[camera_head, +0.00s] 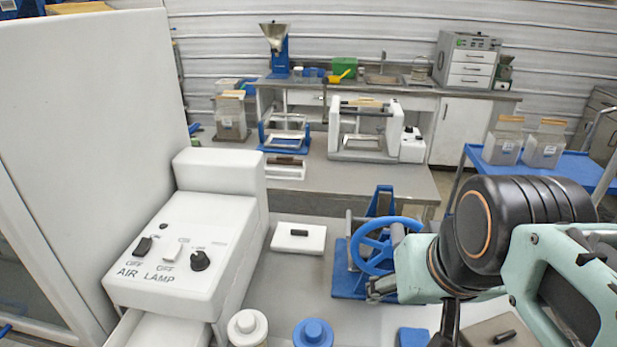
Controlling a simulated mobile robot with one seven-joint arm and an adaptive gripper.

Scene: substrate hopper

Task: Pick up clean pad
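A white flat block with a short black handle (286,241) lies on the grey bench left of the blue handwheel; it looks like the clean pad. A second, brownish-grey block with a black handle (481,332) lies at the lower right, partly cut off by the frame and hidden by my arm. My arm reaches in from the right. A dark part below its black joint, perhaps my gripper (446,325), points down near the bottom edge; its fingers cannot be made out. It is apart from the white block, to its right and nearer.
A blue handwheel device (350,284) stands between the white block and my arm. A white control box (175,245) marked AIR and LAMP is at left. White-capped (247,325) and blue-capped (313,332) containers stand in front. Bare bench surrounds the white block.

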